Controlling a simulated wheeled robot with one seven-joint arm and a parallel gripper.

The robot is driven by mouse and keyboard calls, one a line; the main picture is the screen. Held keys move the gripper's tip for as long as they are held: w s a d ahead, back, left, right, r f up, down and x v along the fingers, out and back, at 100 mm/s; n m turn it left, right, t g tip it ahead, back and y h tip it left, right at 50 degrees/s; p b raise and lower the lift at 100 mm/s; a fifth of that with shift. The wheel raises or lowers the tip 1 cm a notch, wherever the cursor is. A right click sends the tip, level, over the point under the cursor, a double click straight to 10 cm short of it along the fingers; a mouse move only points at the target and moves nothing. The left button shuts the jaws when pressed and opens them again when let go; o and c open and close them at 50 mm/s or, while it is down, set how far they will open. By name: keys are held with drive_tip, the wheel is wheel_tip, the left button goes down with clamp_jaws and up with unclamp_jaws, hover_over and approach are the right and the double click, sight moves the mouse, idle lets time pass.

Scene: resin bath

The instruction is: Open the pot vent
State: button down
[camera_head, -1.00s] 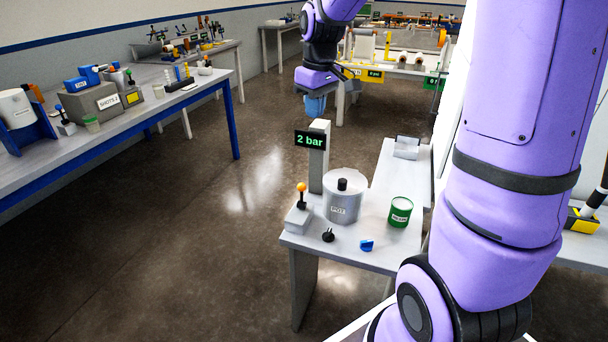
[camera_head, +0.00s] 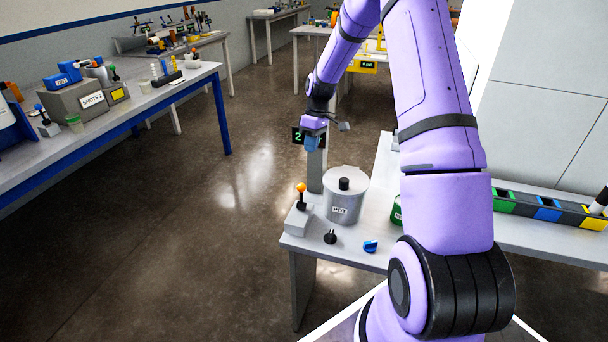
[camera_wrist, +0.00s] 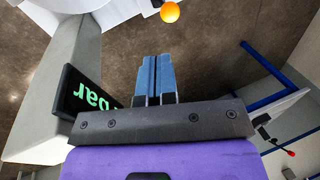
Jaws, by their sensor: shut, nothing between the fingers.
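The grey metal pot (camera_head: 345,202), labelled POT, stands upright on the small white table with a black knob (camera_head: 344,184) on its lid. A lever with an orange ball (camera_head: 301,187) stands on a grey box (camera_head: 298,219) left of the pot. A black knob (camera_head: 330,237) and a blue knob (camera_head: 370,246) sit in front of the pot; I cannot tell which part is the vent. My gripper (camera_head: 311,145) is shut and empty, raised beside the pressure display (camera_head: 297,137). In the wrist view, its blue fingers (camera_wrist: 158,62) are together and the orange ball (camera_wrist: 170,12) shows beyond them.
The display's post (camera_head: 316,172) rises behind the pot, very close to my gripper. A green can (camera_head: 396,212) is partly hidden by my arm. A bench (camera_head: 190,87) with several items runs along the left. The floor between is clear.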

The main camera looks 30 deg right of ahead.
drive_tip(key=shift+w+d+f, duration=0.15)
drive_tip(key=shift+f, duration=0.25)
drive_tip(key=shift+w+d+f, duration=0.15)
drive_tip(key=shift+f, duration=0.25)
hover_over(301, 196)
drive_tip(key=w+d, duration=0.2)
drive_tip(key=d, duration=0.2)
wheel_tip(301, 196, down, 10)
drive_tip(key=r, duration=0.1)
drive_tip(key=shift+a+f, duration=0.2)
drive_tip(key=shift+f, duration=0.05)
drive_tip(key=shift+a, duration=0.1)
